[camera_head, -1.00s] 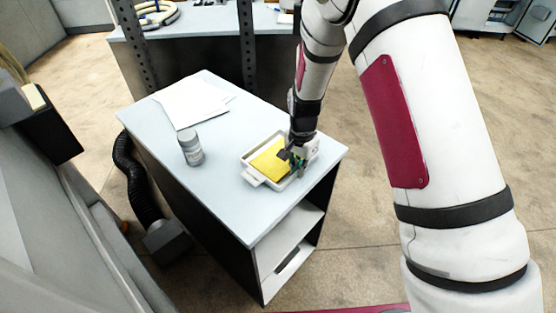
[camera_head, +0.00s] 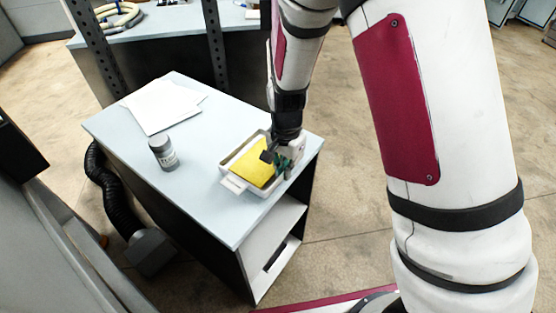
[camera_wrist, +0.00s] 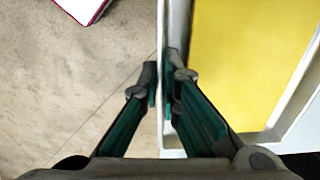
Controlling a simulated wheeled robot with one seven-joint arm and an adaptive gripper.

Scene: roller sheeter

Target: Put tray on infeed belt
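The tray (camera_head: 228,181) is white and shallow with a yellow sheet-like content (camera_head: 250,163). It is at the right end of a pale-topped table (camera_head: 205,115). My gripper (camera_head: 281,163) is at the tray's right side, pointing down. In the wrist view, my gripper's fingers (camera_wrist: 162,84) stand on either side of the tray's side wall (camera_wrist: 176,25), close together and pinching it. The yellow content fills much of the tray there. I cannot tell whether the tray is resting on the table or slightly raised. No infeed belt is recognisable in these views.
A grey bottle (camera_head: 163,153) stands left of the tray. White paper sheets (camera_head: 162,104) lie at the table's back left. A black hose (camera_head: 104,190) runs beside the table. Another bench (camera_head: 165,28) with dark perforated posts stands behind. Open floor (camera_head: 355,200) lies to the right.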

